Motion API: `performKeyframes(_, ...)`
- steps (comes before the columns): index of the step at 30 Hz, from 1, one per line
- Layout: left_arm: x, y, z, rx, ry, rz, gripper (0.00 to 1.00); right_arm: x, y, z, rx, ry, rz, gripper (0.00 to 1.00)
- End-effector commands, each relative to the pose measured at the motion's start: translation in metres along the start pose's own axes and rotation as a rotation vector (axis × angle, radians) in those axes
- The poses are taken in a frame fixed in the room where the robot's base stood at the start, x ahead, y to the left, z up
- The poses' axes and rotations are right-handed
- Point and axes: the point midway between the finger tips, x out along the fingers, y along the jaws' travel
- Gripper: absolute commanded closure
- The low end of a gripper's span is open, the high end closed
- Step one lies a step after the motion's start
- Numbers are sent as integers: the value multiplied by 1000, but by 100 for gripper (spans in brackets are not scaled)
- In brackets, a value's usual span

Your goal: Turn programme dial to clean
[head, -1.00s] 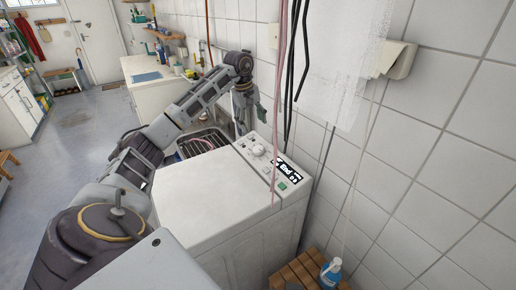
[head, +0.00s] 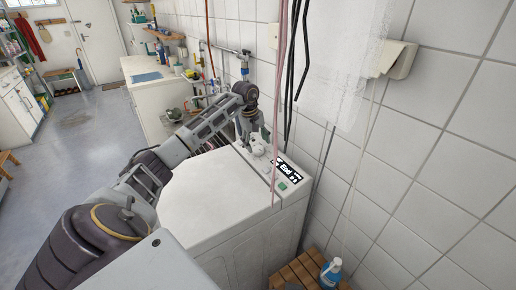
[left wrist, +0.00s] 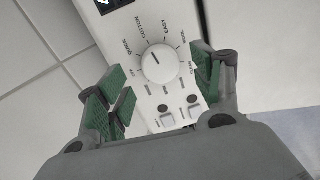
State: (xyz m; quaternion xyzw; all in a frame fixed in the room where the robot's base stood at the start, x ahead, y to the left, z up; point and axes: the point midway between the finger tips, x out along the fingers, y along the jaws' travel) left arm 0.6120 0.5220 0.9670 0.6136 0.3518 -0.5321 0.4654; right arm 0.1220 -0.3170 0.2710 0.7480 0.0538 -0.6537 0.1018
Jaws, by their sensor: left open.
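The programme dial (left wrist: 158,63) is a round white knob on the washing machine's white control panel (left wrist: 180,20). A short dark mark on the knob points to the upper left in the left wrist view, towards the QUICK and COTTON side. My left gripper (left wrist: 160,68) is open, with green-padded fingers on either side of the dial and visible gaps to it. In the head view the left gripper (head: 257,142) hangs over the panel and partly hides the dial. My right gripper is not in view.
The washing machine (head: 205,205) has a display (head: 288,169) reading "End" and a green button (head: 282,186). Two small buttons (left wrist: 168,120) sit below the dial. Cables and a pink hose (head: 279,100) hang beside the panel. A tiled wall (head: 430,170) stands right.

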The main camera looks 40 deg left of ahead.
Motion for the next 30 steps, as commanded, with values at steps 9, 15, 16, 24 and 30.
performKeyframes(9, 30, 0, 1, 0, -2, 0, 34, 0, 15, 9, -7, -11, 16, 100)
performKeyframes(15, 33, 0, 0, 0, 0, 0, 34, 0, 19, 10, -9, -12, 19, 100)
performKeyframes(16, 33, 0, 0, 0, 0, 0, 34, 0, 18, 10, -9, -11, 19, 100)
performKeyframes(24, 33, 0, 0, 0, 0, 0, 47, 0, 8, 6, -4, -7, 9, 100)
performKeyframes(30, 33, 0, 0, 0, 0, 0, 72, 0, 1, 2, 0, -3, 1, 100)
